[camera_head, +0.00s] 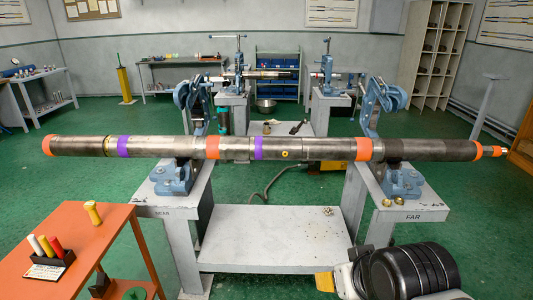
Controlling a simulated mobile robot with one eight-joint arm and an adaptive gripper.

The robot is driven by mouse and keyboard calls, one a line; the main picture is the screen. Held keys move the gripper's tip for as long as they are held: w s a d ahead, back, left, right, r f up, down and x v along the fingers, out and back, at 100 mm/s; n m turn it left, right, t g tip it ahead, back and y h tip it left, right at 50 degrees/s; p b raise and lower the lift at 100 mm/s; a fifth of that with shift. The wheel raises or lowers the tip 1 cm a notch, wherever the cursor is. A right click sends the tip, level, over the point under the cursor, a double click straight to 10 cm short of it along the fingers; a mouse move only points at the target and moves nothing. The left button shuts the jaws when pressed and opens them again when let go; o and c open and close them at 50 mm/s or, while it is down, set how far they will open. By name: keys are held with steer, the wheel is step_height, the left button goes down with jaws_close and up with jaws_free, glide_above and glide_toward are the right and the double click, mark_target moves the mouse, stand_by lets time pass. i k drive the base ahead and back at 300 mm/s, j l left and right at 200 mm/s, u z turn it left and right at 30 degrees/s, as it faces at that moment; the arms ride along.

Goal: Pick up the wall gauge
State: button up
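No thing is clearly marked as the wall gauge. A small yellow piece with flared ends (93,213) stands upright on the orange table (60,232) at the lower left; I cannot tell whether it is the gauge. My arm shows at the bottom right as a black ribbed part with white and dark parts beside it. My gripper's fingers cannot be made out there. No part of my arm is near the orange table.
A black holder (53,262) with white, yellow and red sticks stands on the orange table. Green floor is open at left.

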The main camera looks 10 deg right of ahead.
mark_target(90, 205)
steer(key=u, duration=1.4)
